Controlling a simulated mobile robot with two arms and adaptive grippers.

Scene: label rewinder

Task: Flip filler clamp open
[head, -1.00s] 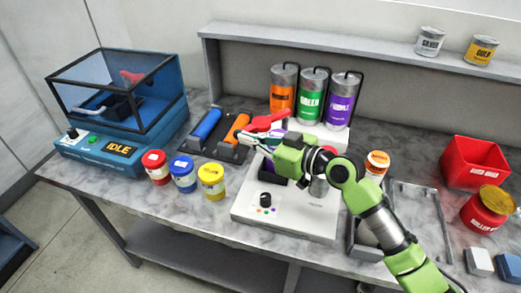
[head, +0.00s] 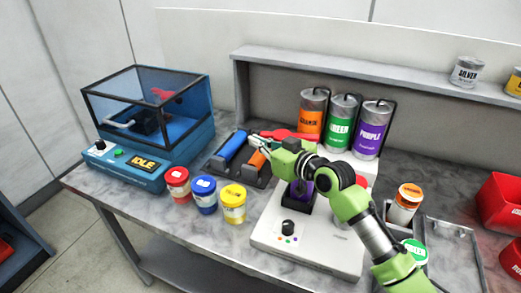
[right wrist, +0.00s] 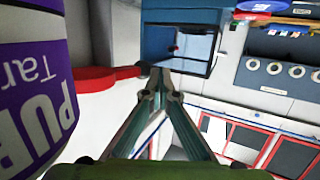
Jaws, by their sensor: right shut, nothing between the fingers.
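The filler (head: 310,245) is a white machine with orange, green and purple canisters at its back. Its red clamp lever (head: 290,135) lies roughly level in front of the canisters and points left. My right gripper (head: 252,142) is shut and empty, close to the lever's left end. In the right wrist view the red lever (right wrist: 100,78) comes in from the left, and its tip is beside the shut fingertips (right wrist: 163,75); I cannot tell whether they touch. The purple canister (right wrist: 32,85) fills the left edge there. My forearm hides part of the filler's right side. My left gripper is not in view.
A blue machine (head: 135,170) reading IDLE stands at the left. Blue and orange rollers lie on a dark rack (head: 222,163) behind red, blue and yellow jars (head: 205,195). A dark holder (head: 298,203) with something purple is on the filler. Red bins are at right.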

